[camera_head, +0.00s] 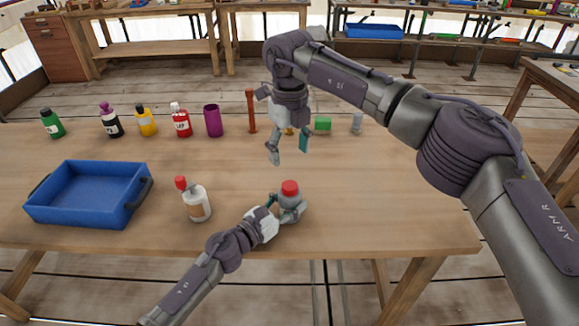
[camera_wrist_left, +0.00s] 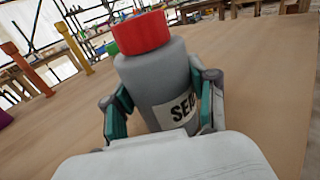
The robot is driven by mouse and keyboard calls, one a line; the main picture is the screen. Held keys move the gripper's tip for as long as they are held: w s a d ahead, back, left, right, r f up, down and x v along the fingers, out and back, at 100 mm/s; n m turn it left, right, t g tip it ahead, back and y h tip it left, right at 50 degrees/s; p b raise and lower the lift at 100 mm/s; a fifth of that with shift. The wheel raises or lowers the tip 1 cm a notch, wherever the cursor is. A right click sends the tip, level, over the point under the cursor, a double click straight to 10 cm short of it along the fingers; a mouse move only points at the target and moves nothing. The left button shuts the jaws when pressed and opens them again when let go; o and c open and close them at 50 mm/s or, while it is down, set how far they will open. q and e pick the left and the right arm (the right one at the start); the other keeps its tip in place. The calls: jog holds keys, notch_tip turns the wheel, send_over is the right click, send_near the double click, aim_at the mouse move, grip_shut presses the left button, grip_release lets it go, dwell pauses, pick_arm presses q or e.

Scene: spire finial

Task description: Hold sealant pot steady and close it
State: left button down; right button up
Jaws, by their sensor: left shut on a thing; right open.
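The sealant pot is a grey bottle (camera_wrist_left: 155,82) with a label partly reading "SEA". It stands upright on the workbench. A red cap (camera_wrist_left: 141,33) sits on its top; in the head view the red cap (camera_head: 290,188) is also on the pot (camera_head: 290,207). I cannot tell how tightly it is seated. My left gripper (camera_head: 281,207) is shut on the pot's body, with one teal finger on each side in the left wrist view (camera_wrist_left: 165,108). My right gripper (camera_head: 289,150) is open and empty, above the bench and behind the pot.
A white bottle with a red cap (camera_head: 197,202) stands left of the pot. A blue crate (camera_head: 120,213) is at the left. The bench right of the pot is clear.

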jog(key=shift+r, duration=0.95)
pick_arm(q)
jog(key=shift+c, duration=1.2)
grip_release()
jog(key=shift+a, duration=0.1)
jog(key=v, duration=1.2)
jog(key=shift+s, duration=0.1)
